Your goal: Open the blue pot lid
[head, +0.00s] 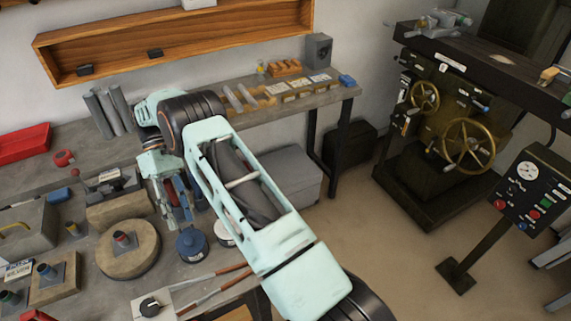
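A round blue pot (192,246) with a lid and a small raised knob on top stands on the workbench, near its front right. My gripper (180,210) points down just behind and above the pot, a little to its left in the picture. The gripper appears apart from the lid. The fingers are small and overlap dark red and blue parts behind them, so their opening is unclear. The lid looks seated on the pot.
A white round container (224,233) stands right of the pot, partly hidden by my arm. A round wooden block (127,250) with a peg lies to the left. Long-handled pliers (213,278) lie in front. Grey tubes (111,110) stand at the back.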

